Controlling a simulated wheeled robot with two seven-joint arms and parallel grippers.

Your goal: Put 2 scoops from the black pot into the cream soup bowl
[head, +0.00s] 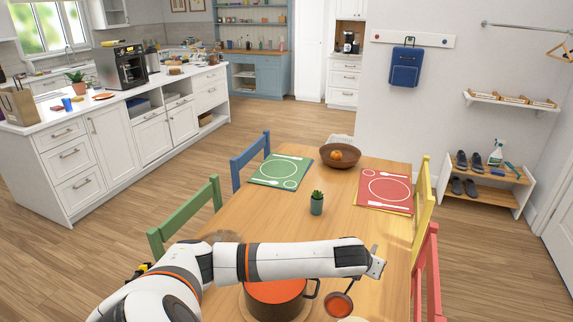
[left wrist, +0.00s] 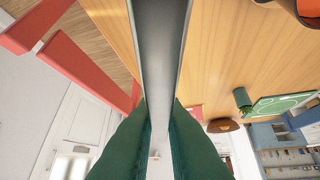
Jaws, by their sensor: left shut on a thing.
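The black pot (head: 311,289), with orange-red soup inside, stands on the table and is partly hidden by my left arm. Its dark rim also shows at the top right of the left wrist view (left wrist: 286,4). My left gripper (head: 376,264) is shut on the ladle's grey handle (left wrist: 160,50), which runs between its green fingers. The ladle's bowl (head: 338,305) hangs just right of the pot and holds orange-red soup. A pale edge (head: 352,320) at the bottom of the head view may be the cream soup bowl; most is cut off. My right gripper is not in view.
The wooden table (head: 330,210) holds a small potted plant (head: 317,203), a green placemat (head: 280,171), a red placemat (head: 385,190) and a brown bowl (head: 340,155). A yellow chair (head: 423,205) and a red chair (head: 427,270) line its right side.

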